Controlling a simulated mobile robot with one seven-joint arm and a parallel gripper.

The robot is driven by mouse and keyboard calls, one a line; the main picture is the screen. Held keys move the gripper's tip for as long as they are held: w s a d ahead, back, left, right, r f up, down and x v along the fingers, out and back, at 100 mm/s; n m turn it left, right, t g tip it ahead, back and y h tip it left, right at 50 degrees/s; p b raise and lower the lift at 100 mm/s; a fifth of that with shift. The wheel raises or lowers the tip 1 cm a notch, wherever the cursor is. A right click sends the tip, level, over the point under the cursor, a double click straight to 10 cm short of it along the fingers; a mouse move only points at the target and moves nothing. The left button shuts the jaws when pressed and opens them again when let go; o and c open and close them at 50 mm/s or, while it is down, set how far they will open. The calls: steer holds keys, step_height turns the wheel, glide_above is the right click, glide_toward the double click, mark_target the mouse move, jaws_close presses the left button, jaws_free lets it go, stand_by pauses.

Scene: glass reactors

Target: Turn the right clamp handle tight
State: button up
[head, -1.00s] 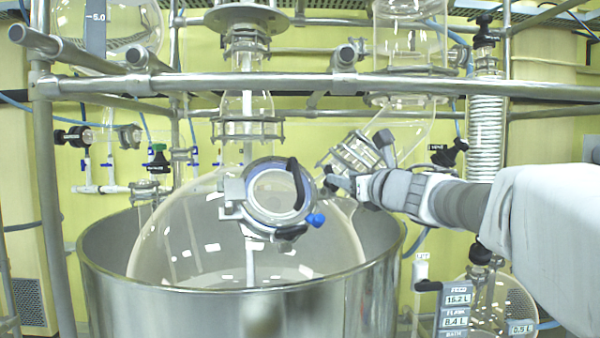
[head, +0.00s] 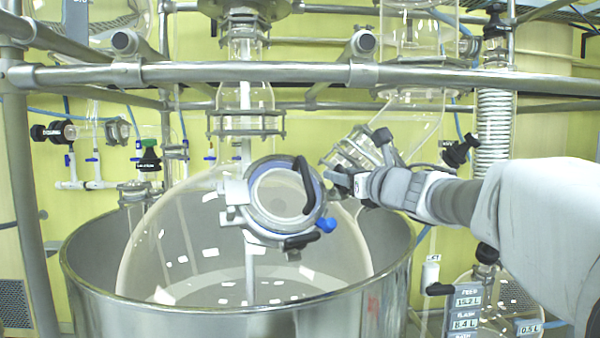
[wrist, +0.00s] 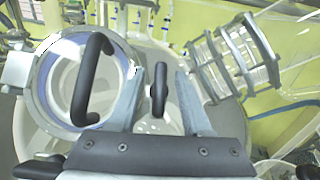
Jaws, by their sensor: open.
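The glass flask (head: 170,250) has a round port (head: 278,195) with a blue ring and a curved black door handle, which also shows at left in the wrist view (wrist: 95,80). A black clamp handle (wrist: 159,88), right of the port, stands upright between my fingers in the wrist view. My gripper (wrist: 160,74) is open, one finger on each side of this handle, with visible gaps. In the head view, my gripper (head: 338,181) is at the port's right edge, and the clamp handle is hard to make out there.
A steel vat (head: 240,318) surrounds the flask's lower part. A flanged glass neck (head: 350,150), also in the wrist view (wrist: 235,60), is close to the right of my gripper. A steel rail (head: 230,73) crosses above. Digital readouts (head: 467,312) stand at lower right.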

steer(key=shift+w, duration=0.1)
jaws_close()
stand_by(0.3)
